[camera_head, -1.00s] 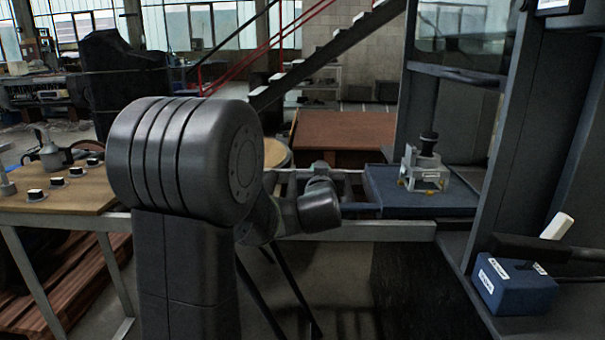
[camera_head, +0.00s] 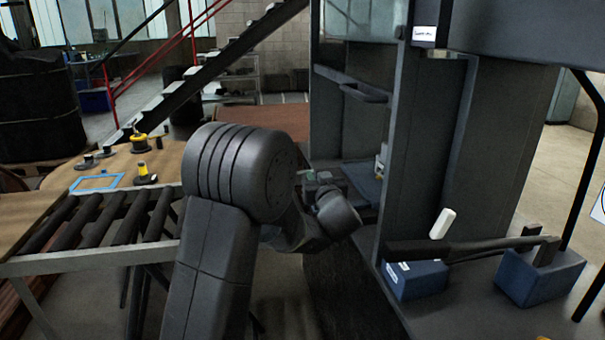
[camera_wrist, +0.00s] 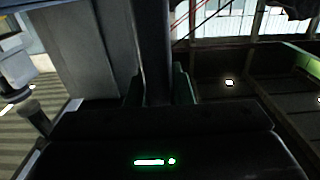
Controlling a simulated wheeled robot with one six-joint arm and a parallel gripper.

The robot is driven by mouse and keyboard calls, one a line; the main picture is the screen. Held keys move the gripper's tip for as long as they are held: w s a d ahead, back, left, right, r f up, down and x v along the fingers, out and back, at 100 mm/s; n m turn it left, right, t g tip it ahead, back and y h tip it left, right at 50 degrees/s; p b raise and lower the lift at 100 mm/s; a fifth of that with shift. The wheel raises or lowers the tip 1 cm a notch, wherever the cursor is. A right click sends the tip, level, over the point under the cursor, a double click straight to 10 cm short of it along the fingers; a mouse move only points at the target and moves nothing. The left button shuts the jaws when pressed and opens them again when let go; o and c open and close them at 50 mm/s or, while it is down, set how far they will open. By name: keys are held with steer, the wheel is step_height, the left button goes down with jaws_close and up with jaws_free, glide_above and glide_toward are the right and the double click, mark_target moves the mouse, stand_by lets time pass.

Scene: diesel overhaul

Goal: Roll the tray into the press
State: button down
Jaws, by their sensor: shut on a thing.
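The blue tray (camera_head: 364,186) shows in the head view at the left opening of the press (camera_head: 395,120). Much of it is hidden by the press's upright and my arm. A sliver of the pale fixture (camera_head: 379,166) on it shows beside the upright. My gripper (camera_head: 312,178) is low at the tray's near left side, partly hidden by my wrist. In the wrist view, its two fingers (camera_wrist: 159,88) are close on either side of a dark upright bar (camera_wrist: 154,45), seemingly part of the tray. The exact contact is too dark to see.
The roller table (camera_head: 100,222) stands left, its visible rollers bare. A wooden table (camera_head: 120,165) behind it carries small parts and a blue frame. A dark lever (camera_head: 470,245) and blue blocks (camera_head: 540,277) are on the press's right side. A staircase rises behind.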

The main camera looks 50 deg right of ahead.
steer(key=shift+s+d+r, duration=0.15)
steer(key=shift+d+r, duration=0.05)
stand_by(0.3)
steer(key=c, duration=1.3)
jaws_free()
steer(key=shift+s+d+f, duration=0.1)
steer(key=shift+d, duration=0.1)
steer(key=v, duration=1.4)
steer(key=x, duration=1.4)
steer(key=shift+w+a, duration=0.2)
steer(key=shift+a, duration=0.05)
